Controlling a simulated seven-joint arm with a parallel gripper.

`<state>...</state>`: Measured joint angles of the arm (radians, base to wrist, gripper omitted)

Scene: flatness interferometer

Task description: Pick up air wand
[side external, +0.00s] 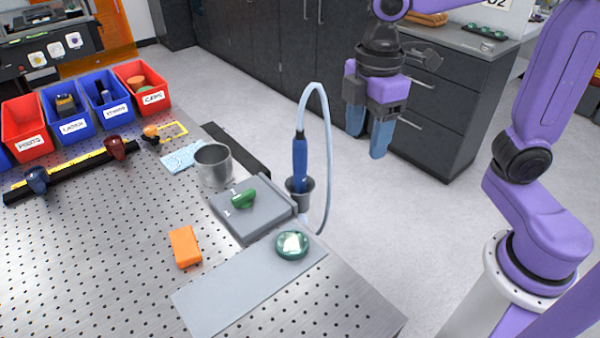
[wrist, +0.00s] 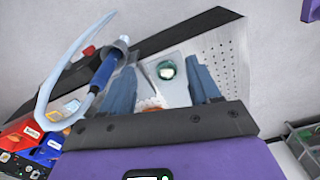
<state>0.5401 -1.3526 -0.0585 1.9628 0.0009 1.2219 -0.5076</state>
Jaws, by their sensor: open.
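The air wand (side external: 300,160) has a dark blue handle and a pale blue hose looping over its top. It stands nearly upright in a small grey cup holder (side external: 300,187) at the edge of the table. My gripper (side external: 369,140) is open and empty, high to the right of the wand in the side view and apart from it. In the wrist view, the wand (wrist: 104,70) lies left of the open blue fingers (wrist: 163,85), with its hose (wrist: 62,70) curving to the left.
The perforated table (side external: 110,245) carries a grey plate with a green knob (side external: 243,198), a metal beaker (side external: 213,165), a round green-rimmed optic (side external: 292,244) and an orange block (side external: 186,247). Red and blue bins (side external: 68,127) stand at the far left. Open space surrounds my gripper.

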